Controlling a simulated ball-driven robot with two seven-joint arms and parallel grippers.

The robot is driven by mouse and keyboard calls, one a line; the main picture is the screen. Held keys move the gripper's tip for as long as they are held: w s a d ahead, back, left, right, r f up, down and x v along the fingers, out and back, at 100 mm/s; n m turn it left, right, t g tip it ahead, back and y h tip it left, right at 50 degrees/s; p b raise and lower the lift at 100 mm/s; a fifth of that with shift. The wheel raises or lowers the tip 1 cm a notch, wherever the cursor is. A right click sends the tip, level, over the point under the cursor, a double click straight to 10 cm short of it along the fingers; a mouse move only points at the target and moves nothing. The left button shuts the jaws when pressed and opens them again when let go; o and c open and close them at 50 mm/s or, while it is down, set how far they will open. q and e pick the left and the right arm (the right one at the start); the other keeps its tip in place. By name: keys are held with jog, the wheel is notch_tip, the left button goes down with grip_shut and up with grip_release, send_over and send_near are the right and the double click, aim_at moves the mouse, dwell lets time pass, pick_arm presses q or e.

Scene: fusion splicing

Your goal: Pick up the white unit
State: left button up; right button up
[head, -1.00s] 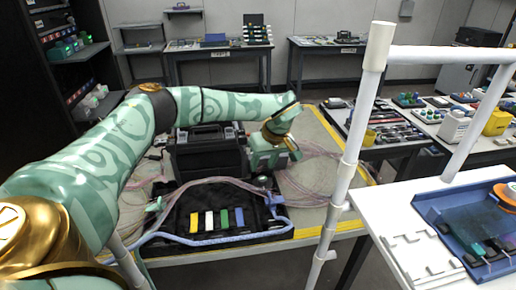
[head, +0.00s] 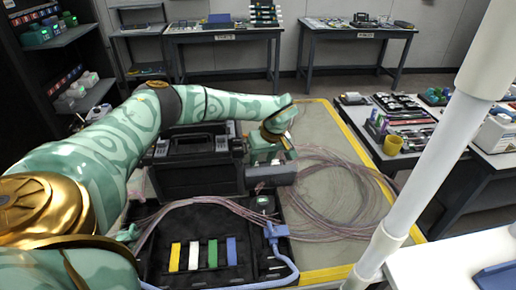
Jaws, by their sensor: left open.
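The white unit (head: 194,256) is a small upright block in a black tray (head: 213,222), in a row between a yellow unit (head: 175,257) and a green unit (head: 212,253). A blue unit (head: 231,251) stands at the row's right end. My right gripper is not in view.
A black case (head: 195,165) stands behind the tray.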

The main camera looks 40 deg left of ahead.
pick_arm(q)
jog(key=shift+b+x, duration=0.35)
jog(key=shift+x, duration=0.85)
jog(key=b+x, duration=0.1)
jog(key=x, duration=0.1)
jog(key=b+x, duration=0.1)
jog(key=x, duration=0.2)
jog(key=shift+w+a+b, duration=0.1)
jog(key=shift+w+b, duration=0.15)
jog(key=shift+b, duration=0.05)
jog(key=shift+r, duration=0.15)
jog(key=c, duration=0.8)
